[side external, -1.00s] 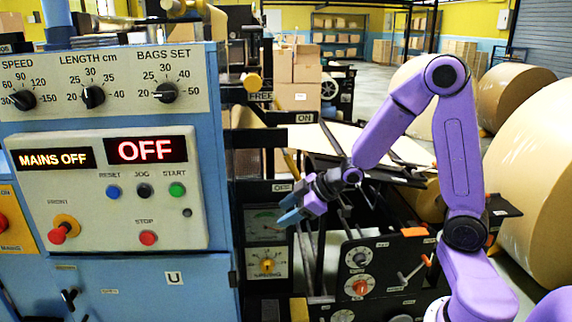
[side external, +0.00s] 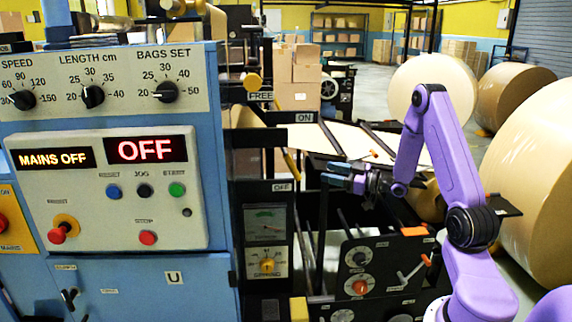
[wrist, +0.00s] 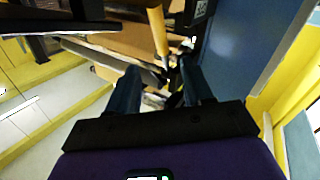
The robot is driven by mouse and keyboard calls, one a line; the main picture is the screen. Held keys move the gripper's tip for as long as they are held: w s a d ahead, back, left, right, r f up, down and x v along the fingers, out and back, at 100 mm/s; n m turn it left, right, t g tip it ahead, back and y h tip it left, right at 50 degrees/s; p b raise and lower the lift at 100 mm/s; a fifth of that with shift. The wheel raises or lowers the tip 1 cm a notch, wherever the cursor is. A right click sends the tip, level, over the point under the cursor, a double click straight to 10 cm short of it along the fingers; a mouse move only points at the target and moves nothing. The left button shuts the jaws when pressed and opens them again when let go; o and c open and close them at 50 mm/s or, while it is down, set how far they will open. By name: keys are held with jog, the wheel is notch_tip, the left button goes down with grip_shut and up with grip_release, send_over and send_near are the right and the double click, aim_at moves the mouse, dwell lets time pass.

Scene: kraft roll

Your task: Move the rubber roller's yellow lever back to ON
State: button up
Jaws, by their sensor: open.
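The yellow lever (side external: 291,163) is a slim, tilted rod between the ON plate (side external: 304,118) and the OFF plate (side external: 283,187) in the side external view. A yellow rod (wrist: 157,30), apparently the same lever, shows in the wrist view beyond my fingertips. My gripper (side external: 326,174) is to the right of the lever, with its fingers pointing left toward the machine. In the wrist view my gripper (wrist: 159,78) has its two dark blue fingers apart, with nothing held between them. The lever's lower end and the rubber roller cannot be made out clearly.
The blue control cabinet (side external: 110,285) stands at the left, its displays reading MAINS OFF and OFF. A FREE plate (side external: 261,96) is near another yellow-ended handle. A black panel with dials (side external: 375,275) is below my gripper. Large kraft rolls (side external: 535,180) stand at the right.

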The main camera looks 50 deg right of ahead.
aim_at(294, 165)
jog(key=x, duration=1.6)
grip_shut()
